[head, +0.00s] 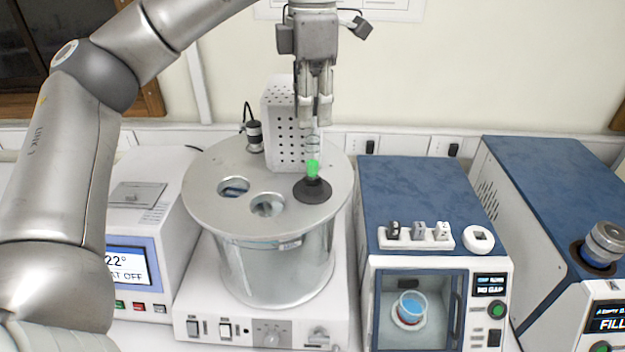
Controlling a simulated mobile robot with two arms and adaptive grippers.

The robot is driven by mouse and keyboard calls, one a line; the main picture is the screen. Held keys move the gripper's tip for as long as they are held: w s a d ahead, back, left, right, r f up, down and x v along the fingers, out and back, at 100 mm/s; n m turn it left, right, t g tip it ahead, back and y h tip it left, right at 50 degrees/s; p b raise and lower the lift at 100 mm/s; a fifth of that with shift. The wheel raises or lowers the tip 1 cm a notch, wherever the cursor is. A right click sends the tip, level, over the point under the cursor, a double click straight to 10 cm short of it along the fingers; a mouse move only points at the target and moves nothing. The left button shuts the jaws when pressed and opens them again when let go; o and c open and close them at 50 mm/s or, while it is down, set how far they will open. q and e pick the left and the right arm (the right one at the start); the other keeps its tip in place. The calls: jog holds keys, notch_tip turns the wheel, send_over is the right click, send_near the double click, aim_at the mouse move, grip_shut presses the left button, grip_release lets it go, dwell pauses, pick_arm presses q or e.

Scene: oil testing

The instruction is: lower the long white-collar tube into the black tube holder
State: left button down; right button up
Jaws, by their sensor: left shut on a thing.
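My left gripper (315,122) points straight down above the round metal bath lid (222,213), its fingers shut on the upper part of a clear, slim tube (313,144). The tube hangs upright below the fingertips. A bright green section (312,169) shows at its lower end, right over the middle of the black tube holder (314,192). The holder is a black disc set on the right part of the lid. I cannot tell whether the tube's bottom is inside the holder or just above it. The white collar is not clearly visible, hidden at the fingers. My right gripper is out of view.
The lid has two open round holes left of the holder. A perforated metal box (284,125) stands close behind the tube, and a small black-and-silver fitting (254,136) at the back left. A blue-topped machine (415,190) stands at the right, with a white-and-blue display unit at the left.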

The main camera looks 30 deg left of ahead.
aim_at(312, 162)
pick_arm(q)
jog(key=shift+f+b, duration=0.9)
jog(key=shift+f, duration=0.5)
jog(key=shift+f+b, duration=1.45)
jog(key=shift+f, duration=0.55)
jog(key=shift+f+b, duration=1.35)
jog(key=shift+f, duration=0.65)
